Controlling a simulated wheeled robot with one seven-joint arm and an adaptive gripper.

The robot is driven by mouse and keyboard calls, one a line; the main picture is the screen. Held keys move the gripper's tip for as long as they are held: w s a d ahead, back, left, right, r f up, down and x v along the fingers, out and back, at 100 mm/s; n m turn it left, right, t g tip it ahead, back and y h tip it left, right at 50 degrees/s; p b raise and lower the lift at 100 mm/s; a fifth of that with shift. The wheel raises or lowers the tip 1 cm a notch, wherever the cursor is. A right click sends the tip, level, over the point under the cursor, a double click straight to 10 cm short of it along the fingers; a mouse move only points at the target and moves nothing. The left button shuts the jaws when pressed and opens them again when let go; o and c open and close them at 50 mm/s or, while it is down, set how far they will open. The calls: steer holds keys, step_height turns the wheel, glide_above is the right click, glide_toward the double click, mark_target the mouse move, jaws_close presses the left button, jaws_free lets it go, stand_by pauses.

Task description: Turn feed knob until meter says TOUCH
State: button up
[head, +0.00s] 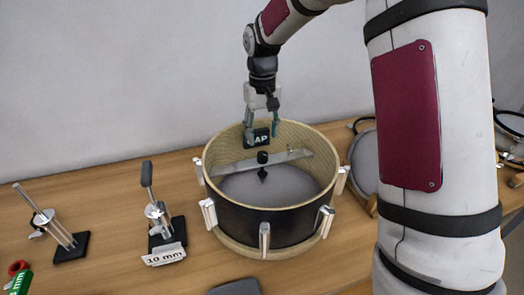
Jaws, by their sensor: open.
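A black feed knob (262,157) stands on a grey metal bar (291,156) that spans the inside of a round black drum shell (262,222). A dark pointed tip shows just below the knob. A small black meter (259,142) behind the knob shows white letters that read "AP"; its left part is hidden by a finger, so I cannot read the whole word. My gripper (262,130) points down over the drum with its fingers apart, in front of the meter and above the knob. It looks empty and apart from the knob.
A pale mesh pad (270,188) lies inside the drum, which has silver lugs around it. Two lever tools (56,232) (156,214) stand at left, one with a "10 mm" tag (164,255). Another round pad (364,165) is at right, partly behind my arm. The wooden table (110,205) is clear between tools.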

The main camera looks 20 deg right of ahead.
mark_target(262, 154)
step_height(262, 154, down, 7)
steer(key=shift+f, duration=0.1)
steer(key=shift+c, duration=0.4)
jaws_close()
